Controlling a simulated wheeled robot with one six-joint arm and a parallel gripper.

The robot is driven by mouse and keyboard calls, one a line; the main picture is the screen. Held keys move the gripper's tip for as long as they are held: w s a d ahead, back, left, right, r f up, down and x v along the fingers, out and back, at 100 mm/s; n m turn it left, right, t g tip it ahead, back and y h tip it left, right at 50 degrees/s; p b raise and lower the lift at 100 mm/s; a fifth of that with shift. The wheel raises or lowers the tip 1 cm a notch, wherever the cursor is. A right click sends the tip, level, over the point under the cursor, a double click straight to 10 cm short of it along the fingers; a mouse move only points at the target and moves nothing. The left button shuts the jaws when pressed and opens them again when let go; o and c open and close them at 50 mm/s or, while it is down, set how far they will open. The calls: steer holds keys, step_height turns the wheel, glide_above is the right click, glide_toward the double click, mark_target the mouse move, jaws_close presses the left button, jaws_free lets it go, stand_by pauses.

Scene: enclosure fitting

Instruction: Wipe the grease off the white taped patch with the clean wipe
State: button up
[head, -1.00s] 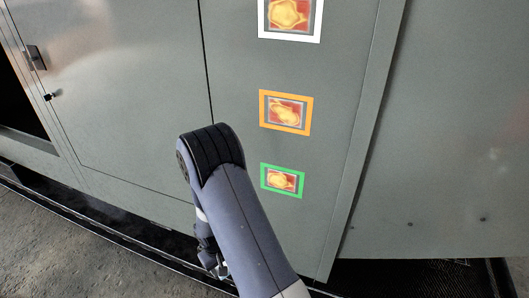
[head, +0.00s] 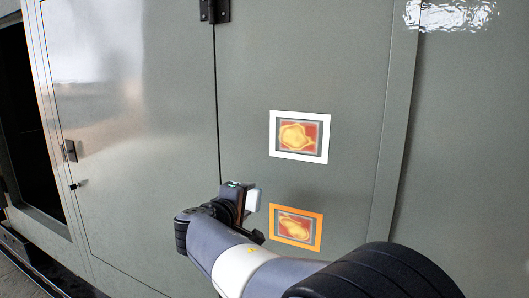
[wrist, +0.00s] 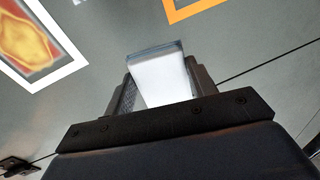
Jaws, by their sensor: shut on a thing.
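The white taped patch (head: 299,137) is on the grey enclosure panel, a white frame around a grey square with a yellow and red grease smear. It also shows at the upper left of the wrist view (wrist: 50,76). My gripper (head: 247,197) is below and left of it in the head view. My gripper is shut on a white block-like wipe (wrist: 162,80), which also shows at its tip in the head view (head: 254,200). The wipe appears apart from the patch. Its far face is hidden.
An orange taped patch (head: 296,227) with a similar smear sits below the white one, close to my arm. A hinge (head: 214,11) and a latch (head: 71,151) stand out from the panel. A dark opening (head: 30,120) is at the far left.

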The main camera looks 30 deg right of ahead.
mark_target(325, 140)
steer(key=s+d+r+m+h, duration=0.1)
steer(key=s+r, duration=0.2)
steer(key=r, duration=0.4)
steer(key=s+d+r+h, duration=0.1)
steer(key=s+r+h, duration=0.15)
steer(key=r, duration=0.55)
steer(key=shift+y, duration=0.45)
steer(key=shift+p+x, duration=1.15)
steer(key=shift+x, duration=1.55)
steer(key=shift+w+d+f, duration=0.1)
steer(key=shift+w+d, duration=0.15)
steer(key=shift+d, duration=0.3)
steer(key=shift+w+d+f, duration=0.1)
steer(key=shift+w+d, duration=0.15)
steer(key=shift+d, duration=0.25)
steer(key=shift+s+d+b, duration=0.45)
steer(key=shift+s+d, duration=0.05)
steer(key=shift+s, duration=0.15)
steer(key=shift+s+d+b, duration=0.45)
steer(key=shift+s, duration=0.25)
steer(key=shift+s+d+b, duration=0.45)
steer(key=shift+s+d, duration=0.65)
steer(key=shift+s, duration=0.15)
steer(key=shift+s+d+b, duration=0.45)
steer(key=shift+s+d, duration=0.6)
steer(key=shift+s, duration=0.25)
steer(key=shift+w+a, duration=0.1)
